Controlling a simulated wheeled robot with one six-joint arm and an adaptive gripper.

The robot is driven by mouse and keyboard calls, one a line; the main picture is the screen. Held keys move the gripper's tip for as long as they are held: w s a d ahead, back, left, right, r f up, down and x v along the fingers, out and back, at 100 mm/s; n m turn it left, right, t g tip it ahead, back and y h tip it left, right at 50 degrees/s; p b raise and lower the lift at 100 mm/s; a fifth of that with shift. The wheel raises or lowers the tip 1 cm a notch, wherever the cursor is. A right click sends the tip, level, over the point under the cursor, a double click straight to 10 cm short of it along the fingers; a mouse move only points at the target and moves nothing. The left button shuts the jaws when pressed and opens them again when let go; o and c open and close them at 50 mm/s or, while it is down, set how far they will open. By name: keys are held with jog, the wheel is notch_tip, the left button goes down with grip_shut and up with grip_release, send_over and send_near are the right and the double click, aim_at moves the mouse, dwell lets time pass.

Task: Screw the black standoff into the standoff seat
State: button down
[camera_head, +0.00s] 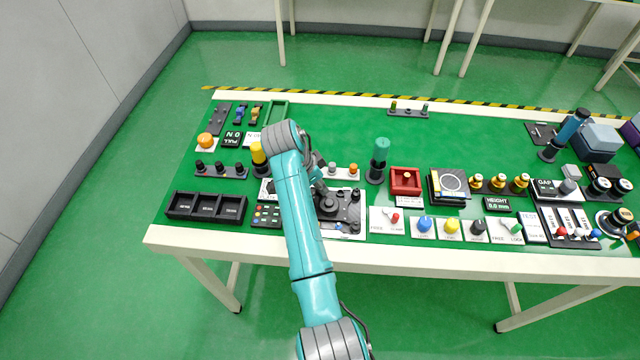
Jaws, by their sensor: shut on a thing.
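The gripper is small and dark here and partly covered by my arm. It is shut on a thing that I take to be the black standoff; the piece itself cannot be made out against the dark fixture. The standoff seat cannot be told apart from the fixture's dark parts, nor whether the held piece touches it.
A teal-topped post (380,160) and a red tray (405,182) stand to the right. A yellow-topped post (259,155), a black three-part bin (206,207) and a keypad (267,215) lie left. The green tabletop behind is mostly free.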

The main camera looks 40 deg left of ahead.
jog(key=c, duration=1)
grip_release()
jog(key=shift+c, duration=0.2)
jog(key=v, duration=0.7)
jog(key=shift+r, duration=0.25)
